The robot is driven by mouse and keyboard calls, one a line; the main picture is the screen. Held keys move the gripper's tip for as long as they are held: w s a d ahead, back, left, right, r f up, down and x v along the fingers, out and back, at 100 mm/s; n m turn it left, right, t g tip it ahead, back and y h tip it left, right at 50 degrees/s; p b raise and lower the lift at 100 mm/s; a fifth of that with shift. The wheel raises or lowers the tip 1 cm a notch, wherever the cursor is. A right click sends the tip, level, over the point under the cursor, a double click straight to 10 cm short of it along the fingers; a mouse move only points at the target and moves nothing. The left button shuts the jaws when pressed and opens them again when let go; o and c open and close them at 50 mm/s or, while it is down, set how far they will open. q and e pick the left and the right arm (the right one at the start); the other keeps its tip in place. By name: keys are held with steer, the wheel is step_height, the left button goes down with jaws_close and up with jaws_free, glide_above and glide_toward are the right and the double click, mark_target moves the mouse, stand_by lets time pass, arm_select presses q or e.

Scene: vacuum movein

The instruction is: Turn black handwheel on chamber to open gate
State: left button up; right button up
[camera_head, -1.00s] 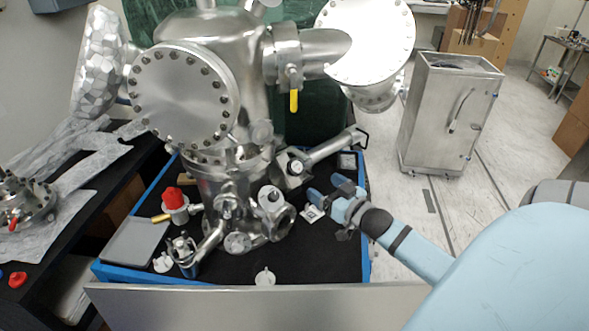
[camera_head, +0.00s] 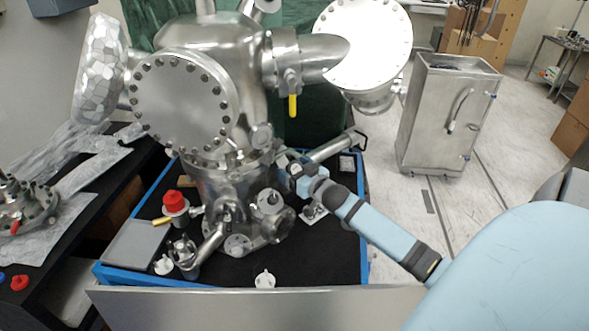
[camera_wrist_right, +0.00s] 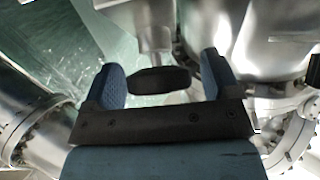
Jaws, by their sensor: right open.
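The metal chamber (camera_head: 205,105) stands upright in the middle of the head view. The black handwheel (camera_wrist_right: 160,80) shows edge-on in the right wrist view, at the end of a metal stem. My right gripper (camera_wrist_right: 163,82) is open, with one blue finger on each side of the handwheel and visible gaps between. In the head view my right gripper (camera_head: 291,166) is at the right side of the chamber's lower body, and the handwheel cannot be made out there. My left gripper is not in view.
A metal tube (camera_head: 335,147) juts out right behind my right gripper. A yellow-handled valve (camera_head: 293,104) hangs above it. The blue-edged black table (camera_head: 320,262) holds several small fittings. A steel cabinet (camera_head: 447,115) stands on the floor at the right.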

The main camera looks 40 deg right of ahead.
steer(key=c, duration=0.9)
steer(key=shift+r+n+y, duration=0.1)
steer(key=shift+n+y, duration=0.2)
steer(key=shift+n, duration=0.2)
steer(key=n+y+p, duration=0.1)
steer(key=n+y, duration=0.2)
steer(key=n, duration=0.1)
steer(key=shift+g+p, duration=0.35)
steer(key=shift+g, duration=0.05)
steer(key=n+g+y, duration=0.1)
steer(key=n+y, duration=0.1)
steer(key=n, duration=0.1)
steer(key=n+g+y+p, duration=0.1)
steer(key=n+g+y, duration=0.1)
steer(key=n, duration=0.2)
steer(key=shift+y, duration=0.4)
steer(key=n+g+y+p, duration=0.1)
steer(key=n+g, duration=0.2)
steer(key=n, duration=0.2)
steer(key=shift+a+p, duration=0.1)
steer(key=shift+p, duration=0.25)
steer(key=shift+n+g+y, duration=0.3)
steer(key=shift+n+y, duration=0.1)
steer(key=shift+s, duration=0.1)
